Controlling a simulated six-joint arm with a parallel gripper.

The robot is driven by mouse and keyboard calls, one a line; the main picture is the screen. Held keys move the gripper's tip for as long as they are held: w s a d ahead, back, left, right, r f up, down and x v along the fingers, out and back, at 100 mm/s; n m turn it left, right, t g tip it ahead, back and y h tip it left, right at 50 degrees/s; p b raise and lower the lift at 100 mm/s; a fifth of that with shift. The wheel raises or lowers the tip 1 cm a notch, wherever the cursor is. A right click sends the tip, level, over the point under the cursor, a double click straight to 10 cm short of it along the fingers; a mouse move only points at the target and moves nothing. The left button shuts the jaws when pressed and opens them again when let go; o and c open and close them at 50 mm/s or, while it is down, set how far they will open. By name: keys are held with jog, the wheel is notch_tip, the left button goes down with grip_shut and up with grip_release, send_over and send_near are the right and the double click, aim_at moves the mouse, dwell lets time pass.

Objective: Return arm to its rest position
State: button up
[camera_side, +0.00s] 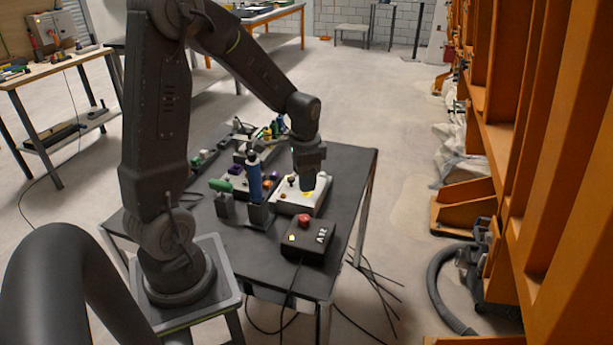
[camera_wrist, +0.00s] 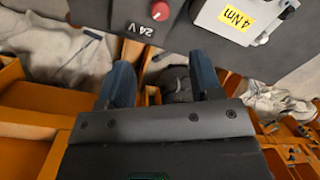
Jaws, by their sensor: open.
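My arm is bent over a black table (camera_side: 345,195) in the side view. My gripper (camera_side: 309,184) points down above the white box (camera_side: 300,206) near the table's right side. In the wrist view my gripper (camera_wrist: 163,75) has its two fingers spread apart with nothing held between them. Beyond the fingers, that view shows the white box (camera_wrist: 218,18) with a yellow "4 NM" label. The gap between the gripper and the box is hard to judge. The fingertips are too small to make out in the side view.
A black control box (camera_side: 310,246) with a red knob (camera_side: 304,221) sits at the table's front. A blue upright tool (camera_side: 254,178) and a green-handled tool (camera_side: 220,186) stand left of my gripper.

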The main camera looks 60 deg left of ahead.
jog(key=s+d+r+n+t, duration=0.1)
jog(key=s+d+r+t, duration=0.1)
jog(key=s+d+r, duration=0.3)
jog(key=s+d+r+n+t, duration=0.1)
jog(key=s+d+r+t, duration=0.2)
jog(key=s+d+r, duration=0.3)
jog(key=d+r, duration=0.4)
jog(key=d, duration=0.2)
jog(key=shift+s+d+r+n+h, duration=0.15)
jog(key=shift+s+n+h, duration=0.1)
jog(key=shift+n+h, duration=0.05)
